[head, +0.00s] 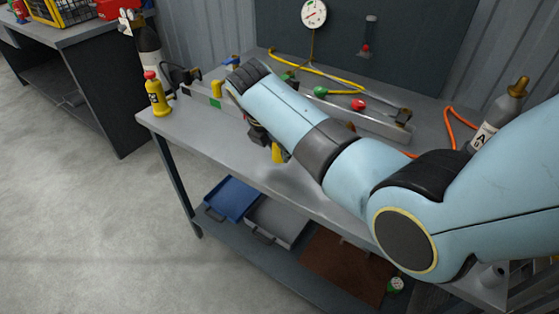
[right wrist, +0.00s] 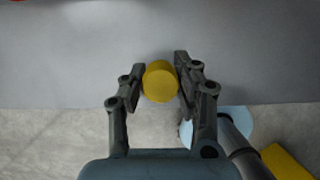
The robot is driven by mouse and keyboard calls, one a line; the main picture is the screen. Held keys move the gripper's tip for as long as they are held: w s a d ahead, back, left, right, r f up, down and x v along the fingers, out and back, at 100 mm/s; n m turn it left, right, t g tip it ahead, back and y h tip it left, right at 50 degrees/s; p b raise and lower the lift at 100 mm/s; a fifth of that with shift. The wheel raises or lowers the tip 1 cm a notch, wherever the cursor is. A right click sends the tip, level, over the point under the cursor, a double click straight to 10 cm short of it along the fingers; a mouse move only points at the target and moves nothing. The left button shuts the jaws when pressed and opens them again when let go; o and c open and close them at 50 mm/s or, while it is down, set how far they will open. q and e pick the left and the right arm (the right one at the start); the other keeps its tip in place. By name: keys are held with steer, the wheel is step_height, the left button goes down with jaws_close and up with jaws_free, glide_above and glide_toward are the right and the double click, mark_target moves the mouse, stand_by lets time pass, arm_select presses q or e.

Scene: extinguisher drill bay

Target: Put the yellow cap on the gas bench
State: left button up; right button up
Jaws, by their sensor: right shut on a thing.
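The yellow cap (right wrist: 160,82) is a short round cylinder between the two fingers of my right gripper (right wrist: 160,84), which is shut on it. In the head view my right gripper (head: 258,135) is partly hidden behind my forearm, and the yellow cap (head: 279,154) shows beside it. The gas bench (head: 185,128) is a grey metal table. The cap is over its front part, near the front edge. I cannot tell whether the cap touches the top. My left gripper is out of view.
A yellow bottle with a red top (head: 155,95) stands on the bench's left corner. A metal rail with coloured knobs (head: 345,118) and a yellow hose (head: 330,77) lie behind. A grey bottle (head: 497,118) stands right. Blue (head: 232,197) and grey (head: 275,221) trays sit below.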

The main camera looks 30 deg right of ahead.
mark_target(283, 166)
steer(key=shift+f+b, duration=0.3)
steer(key=shift+f, duration=1.7)
steer(key=shift+f, duration=0.1)
steer(key=o, duration=0.8)
steer(key=p+v, duration=0.2)
steer(key=v, duration=1)
steer(key=shift+a, duration=0.1)
